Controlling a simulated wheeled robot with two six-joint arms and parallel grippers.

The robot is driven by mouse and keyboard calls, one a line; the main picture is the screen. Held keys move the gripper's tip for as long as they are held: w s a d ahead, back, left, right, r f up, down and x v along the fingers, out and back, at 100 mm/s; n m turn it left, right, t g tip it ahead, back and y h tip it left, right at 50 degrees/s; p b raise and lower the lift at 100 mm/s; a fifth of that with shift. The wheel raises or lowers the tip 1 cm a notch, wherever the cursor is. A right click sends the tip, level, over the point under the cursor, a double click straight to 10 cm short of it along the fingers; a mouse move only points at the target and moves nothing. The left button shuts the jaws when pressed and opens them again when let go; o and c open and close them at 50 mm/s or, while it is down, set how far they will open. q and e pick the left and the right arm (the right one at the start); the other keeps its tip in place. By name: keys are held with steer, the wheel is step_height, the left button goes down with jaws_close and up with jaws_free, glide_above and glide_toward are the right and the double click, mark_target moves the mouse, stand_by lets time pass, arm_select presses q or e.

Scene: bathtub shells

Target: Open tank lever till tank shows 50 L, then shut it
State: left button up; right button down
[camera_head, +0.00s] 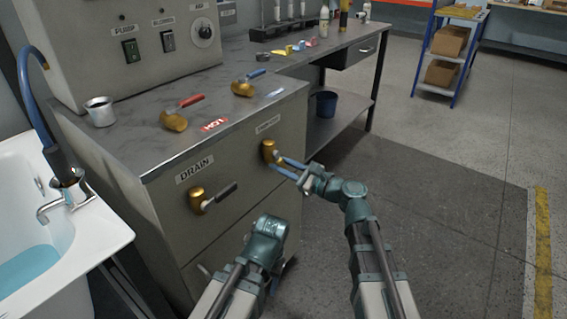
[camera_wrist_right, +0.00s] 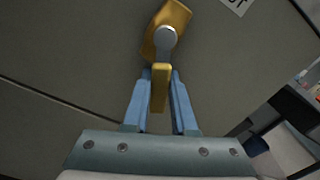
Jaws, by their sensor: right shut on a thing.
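A brass valve (camera_head: 268,151) sits on the cabinet front beneath a small white label too small to read surely, right of the DRAIN lever. Its yellow lever handle (camera_wrist_right: 159,92) shows in the right wrist view, pointing down from a grey pivot. My right gripper (camera_head: 283,164) reaches it from the right; its blue fingers (camera_wrist_right: 159,82) are shut on the handle, one on each side. My left arm bends at the bottom middle of the head view; its fingers are hidden, so their state does not show. No litre reading is legible in either view.
The DRAIN lever (camera_head: 213,198) has a dark handle. The red-handled HOT lever (camera_head: 183,111) and a blue-handled lever (camera_head: 248,83) stand on the counter, with a metal cup (camera_head: 100,111). A white tub (camera_head: 100,236) holding blue water is at left. Floor at right is clear.

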steer(key=shift+s+a+f+m, duration=0.1)
steer(key=shift+s+a+m, duration=0.15)
steer(key=shift+m, duration=0.5)
steer(key=shift+s+a+f+m, duration=0.1)
steer(key=shift+s+m, duration=0.2)
steer(key=shift+m, duration=0.5)
steer(key=shift+s+a+m, duration=0.2)
steer(key=shift+s+m, duration=0.1)
steer(key=shift+m, duration=0.45)
steer(key=shift+a, duration=0.1)
steer(key=c, duration=0.7)
jaws_free()
steer(key=shift+s, duration=0.1)
